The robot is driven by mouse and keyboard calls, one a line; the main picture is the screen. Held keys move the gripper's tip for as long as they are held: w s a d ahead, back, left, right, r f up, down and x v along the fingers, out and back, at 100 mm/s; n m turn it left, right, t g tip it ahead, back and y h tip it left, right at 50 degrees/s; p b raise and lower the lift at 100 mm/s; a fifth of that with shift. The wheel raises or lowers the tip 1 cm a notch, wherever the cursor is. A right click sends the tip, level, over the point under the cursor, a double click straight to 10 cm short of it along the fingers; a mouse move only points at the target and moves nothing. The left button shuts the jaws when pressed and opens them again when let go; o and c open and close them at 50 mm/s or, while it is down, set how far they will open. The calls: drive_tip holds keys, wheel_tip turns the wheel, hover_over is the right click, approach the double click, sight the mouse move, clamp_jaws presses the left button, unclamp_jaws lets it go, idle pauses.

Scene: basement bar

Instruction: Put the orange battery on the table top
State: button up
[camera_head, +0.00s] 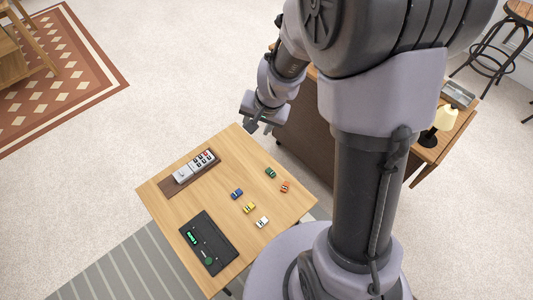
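The wooden table top (225,165) stands in front of my base. A small orange object (285,187) lies near its right edge. It looks like a little car, and I cannot make out any orange battery for certain. A black tray (222,251) near the table's front corner holds a small bright green item (192,237) and a round green one (208,261). My gripper (259,128) hangs above and beyond the table's far corner, apart from everything on it. It is too small to tell whether its fingers are open.
A grey device with buttons (195,165) lies on a brown base. Small green (271,172), blue (237,193), yellow (249,208) and white (262,222) cars are spread nearby. A desk with a lamp (443,120) stands at right, partly behind my arm.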

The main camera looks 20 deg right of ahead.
drive_tip(key=s+a+r+n+t+y, duration=0.1)
drive_tip(key=s+a+r, duration=0.1)
drive_tip(key=s+r, duration=0.4)
drive_tip(key=s+a+r+n, duration=0.1)
drive_tip(key=s+a+r, duration=0.2)
drive_tip(key=r, duration=0.5)
drive_tip(key=s+a+r+t, duration=0.1)
drive_tip(key=s+r, duration=0.3)
drive_tip(key=s, duration=0.7)
drive_tip(key=shift+s+r+n, duration=0.15)
drive_tip(key=shift+r+n, duration=0.2)
drive_tip(key=shift+n, duration=0.05)
